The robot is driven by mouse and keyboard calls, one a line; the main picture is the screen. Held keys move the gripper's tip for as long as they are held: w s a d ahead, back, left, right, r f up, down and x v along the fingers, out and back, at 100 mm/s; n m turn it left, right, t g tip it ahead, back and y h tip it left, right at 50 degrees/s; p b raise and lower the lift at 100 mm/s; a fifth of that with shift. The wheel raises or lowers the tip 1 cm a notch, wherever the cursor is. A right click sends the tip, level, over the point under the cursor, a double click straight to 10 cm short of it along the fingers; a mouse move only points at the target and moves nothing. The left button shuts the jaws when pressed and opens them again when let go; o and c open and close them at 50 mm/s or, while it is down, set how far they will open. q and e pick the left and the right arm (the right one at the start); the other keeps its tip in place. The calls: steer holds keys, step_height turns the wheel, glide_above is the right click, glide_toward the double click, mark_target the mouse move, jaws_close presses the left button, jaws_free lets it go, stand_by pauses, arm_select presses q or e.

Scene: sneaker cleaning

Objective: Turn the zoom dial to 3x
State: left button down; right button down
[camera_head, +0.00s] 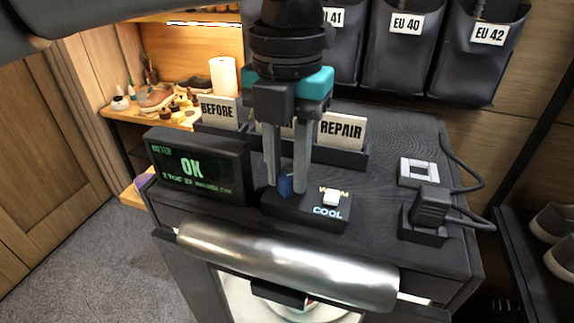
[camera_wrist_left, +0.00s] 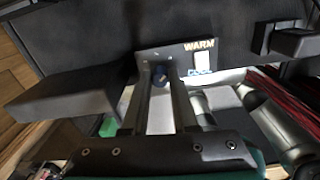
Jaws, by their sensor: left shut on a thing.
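A small blue dial (camera_head: 286,186) stands at the left end of a black control box (camera_head: 325,220), beside a white switch (camera_head: 331,197) with the words WARM and COOL. My left gripper (camera_head: 285,176) reaches down from above, with its two grey fingers on either side of the dial and shut on it. In the left wrist view the blue dial (camera_wrist_left: 160,76) shows between the fingertips. I cannot read any zoom marks or the dial's setting, as the fingers hide much of it. My right gripper is not in view.
A black meter (camera_head: 198,167) reading OK stands left of the dial. Cards reading BEFORE (camera_head: 220,111) and REPAIR (camera_head: 341,131) stand behind. A shiny metal roll (camera_head: 285,262) lies along the front edge. A black cabled device (camera_head: 430,208) is at the right.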

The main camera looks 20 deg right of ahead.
mark_target(287, 175)
arm_select(q)
steer(key=c, duration=0.7)
jaws_free()
steer(key=shift+r, duration=0.1)
step_height(287, 175, up, 15)
steer(key=shift+r+p, duration=0.1)
steer(key=shift+p, duration=0.4)
